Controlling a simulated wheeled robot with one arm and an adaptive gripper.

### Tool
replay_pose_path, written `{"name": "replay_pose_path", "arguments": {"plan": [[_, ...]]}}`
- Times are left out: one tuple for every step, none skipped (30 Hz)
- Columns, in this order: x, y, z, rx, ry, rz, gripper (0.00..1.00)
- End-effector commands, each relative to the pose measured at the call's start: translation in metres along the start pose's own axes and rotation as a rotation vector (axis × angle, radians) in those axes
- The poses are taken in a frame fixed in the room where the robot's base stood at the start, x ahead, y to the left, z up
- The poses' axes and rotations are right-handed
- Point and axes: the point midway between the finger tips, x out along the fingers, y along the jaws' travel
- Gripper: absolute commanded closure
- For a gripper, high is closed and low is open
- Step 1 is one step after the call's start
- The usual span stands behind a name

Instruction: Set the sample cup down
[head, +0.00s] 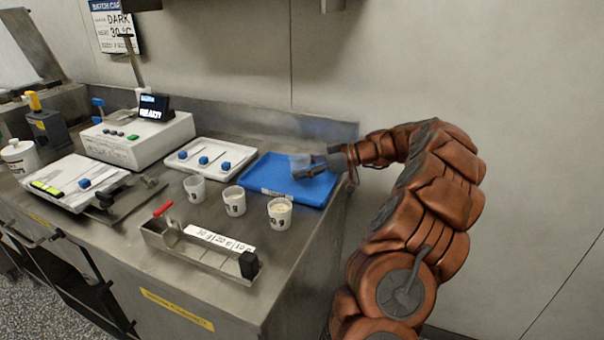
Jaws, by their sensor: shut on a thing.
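My gripper (318,168) is at the end of the brown arm, reaching in from the right over the blue tray (262,178). It is shut on a small pale, translucent sample cup (298,162), which looks about upright. The cup is at or just above the tray; I cannot tell whether its base touches. The gripper's fingers and the cup's lower part are small and partly hidden. Three similar labelled cups stand in a row on the steel bench: a left cup (195,188), a middle cup (234,202) and a right cup (280,214).
A white tray (181,168) with blue-ended tools lies left of the blue tray. Behind it stands a white instrument (138,140) with a dark display. A metal holder (200,262) with a red handle sits at the front. A wall rises behind; the blue tray's front part is clear.

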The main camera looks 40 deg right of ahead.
Motion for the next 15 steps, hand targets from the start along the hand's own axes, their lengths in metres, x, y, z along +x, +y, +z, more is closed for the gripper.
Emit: {"name": "replay_pose_path", "arguments": {"plan": [[0.002,-0.001,0.006,0.004,0.000,-0.002,0.81],[0.004,-0.001,0.009,0.004,0.001,-0.003,0.81],[0.005,-0.001,0.013,0.003,0.001,-0.003,0.81],[0.006,-0.001,0.014,0.002,0.001,-0.003,0.81],[0.006,-0.001,0.015,0.002,0.001,-0.003,0.81],[0.007,-0.001,0.016,0.002,0.000,-0.003,0.81],[0.007,-0.001,0.017,0.001,0.000,-0.003,0.81],[0.007,0.000,0.017,0.001,0.000,-0.002,0.81],[0.007,0.000,0.017,0.001,0.000,-0.002,0.81],[0.006,0.000,0.016,0.000,0.000,-0.002,0.81],[0.006,0.000,0.016,0.000,0.000,-0.001,0.81],[0.006,0.000,0.016,0.000,0.000,-0.001,0.81],[0.007,0.000,0.017,0.000,0.000,-0.002,0.81],[0.007,0.000,0.017,0.000,0.000,-0.001,0.81],[0.007,0.000,0.018,0.000,0.000,-0.001,0.81]]}}
